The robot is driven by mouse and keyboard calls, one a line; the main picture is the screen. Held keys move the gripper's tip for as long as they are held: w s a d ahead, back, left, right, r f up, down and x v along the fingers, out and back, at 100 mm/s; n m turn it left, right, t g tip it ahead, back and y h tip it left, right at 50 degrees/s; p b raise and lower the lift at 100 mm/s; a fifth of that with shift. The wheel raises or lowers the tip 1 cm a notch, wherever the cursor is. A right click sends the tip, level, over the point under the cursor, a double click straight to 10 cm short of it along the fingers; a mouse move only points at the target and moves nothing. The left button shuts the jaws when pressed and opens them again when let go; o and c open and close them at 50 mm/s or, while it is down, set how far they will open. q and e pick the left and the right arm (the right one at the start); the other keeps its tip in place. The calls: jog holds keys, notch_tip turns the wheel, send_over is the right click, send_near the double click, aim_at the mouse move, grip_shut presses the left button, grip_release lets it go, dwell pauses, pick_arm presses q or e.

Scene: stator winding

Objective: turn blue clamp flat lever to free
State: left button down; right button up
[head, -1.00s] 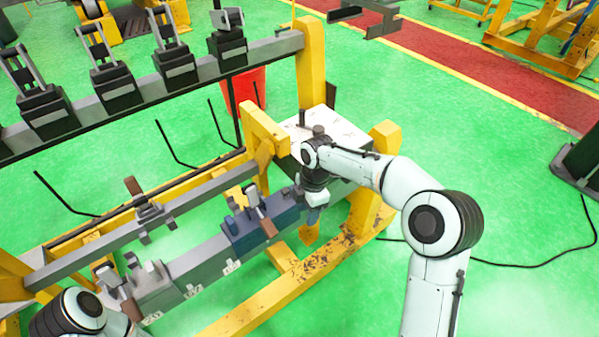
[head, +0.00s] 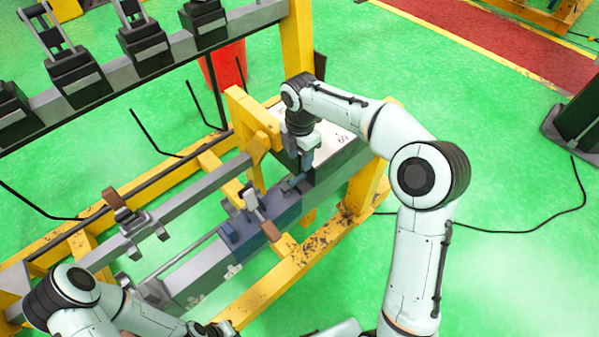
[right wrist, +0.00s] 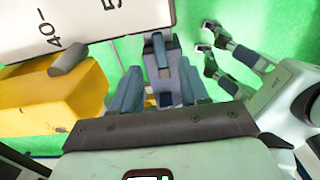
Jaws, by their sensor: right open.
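The blue clamp (head: 231,236) sits on the grey lower beam, left of my right gripper in the head view. Its flat lever has a brown handle (head: 269,231) that slopes down to the right, over the beam's front side. My right gripper (head: 297,179) is open, pointing down near the right end of the beam, apart from the lever.
A yellow frame (head: 254,135) and a white numbered plate (head: 342,139) stand close to my right gripper. Another clamp with a brown lever (head: 118,199) is on the middle rail. Several black clamps line the back rail.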

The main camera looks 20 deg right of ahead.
aim_at(300, 177)
notch_tip(300, 177, down, 8)
jog(key=shift+w+r+b, duration=0.1)
jog(key=shift+b, duration=0.25)
grip_shut()
